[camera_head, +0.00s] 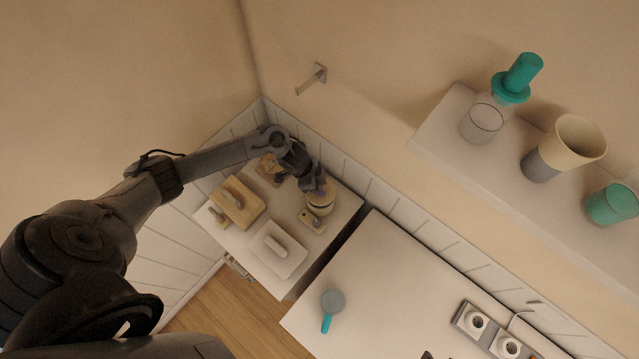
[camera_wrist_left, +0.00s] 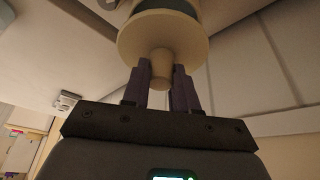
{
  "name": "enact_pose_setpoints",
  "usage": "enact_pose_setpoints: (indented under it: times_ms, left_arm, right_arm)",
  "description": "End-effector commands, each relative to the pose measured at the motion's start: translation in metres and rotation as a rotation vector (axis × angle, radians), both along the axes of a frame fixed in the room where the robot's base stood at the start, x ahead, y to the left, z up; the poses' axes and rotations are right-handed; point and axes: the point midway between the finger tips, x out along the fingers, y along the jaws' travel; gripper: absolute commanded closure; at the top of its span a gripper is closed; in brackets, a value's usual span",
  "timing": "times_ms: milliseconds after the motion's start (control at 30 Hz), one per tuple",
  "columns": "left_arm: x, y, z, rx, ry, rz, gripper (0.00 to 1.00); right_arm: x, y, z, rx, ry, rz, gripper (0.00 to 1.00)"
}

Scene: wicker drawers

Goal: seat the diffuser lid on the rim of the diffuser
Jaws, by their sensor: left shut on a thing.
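The diffuser lid is a cream disc (camera_wrist_left: 135,38) with a short tapered knob (camera_wrist_left: 161,68). In the left wrist view my left gripper (camera_wrist_left: 160,80) is shut on the knob, one dark finger on each side. The diffuser (camera_head: 319,209) stands near the back of the small white drawer top, and in the head view my left gripper (camera_head: 317,186) is right above it. Part of a round body shows behind the disc in the wrist view. The gripper partly hides the lid from the head, and I cannot tell whether the lid touches the rim. My right gripper is not in view.
A wooden handled piece (camera_head: 237,203), a white handled piece (camera_head: 279,249) and a small wooden block (camera_head: 312,221) crowd the diffuser. A dark gap separates this top from a larger white top (camera_head: 390,280) with a teal-handled item (camera_head: 331,304). A shelf with cups is at upper right.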

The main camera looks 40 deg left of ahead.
Motion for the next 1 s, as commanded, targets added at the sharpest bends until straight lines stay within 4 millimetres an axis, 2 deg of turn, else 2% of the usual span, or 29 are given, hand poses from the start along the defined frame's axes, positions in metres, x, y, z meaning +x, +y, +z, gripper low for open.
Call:
enact_pose_setpoints:
  times_ms: [33, 233, 1000]
  left_arm:
    - [0.0000, -0.0002, -0.0066, 0.000, 0.000, 0.000, 1.00]
    - [0.0001, -0.0003, -0.0150, -0.001, -0.001, -0.001, 1.00]
    - [0.0003, -0.0003, -0.0153, -0.001, -0.001, 0.000, 1.00]
  right_arm:
    - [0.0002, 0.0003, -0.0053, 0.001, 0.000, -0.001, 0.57]
    - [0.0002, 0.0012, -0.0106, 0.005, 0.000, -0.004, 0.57]
    - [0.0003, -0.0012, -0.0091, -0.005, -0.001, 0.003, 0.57]
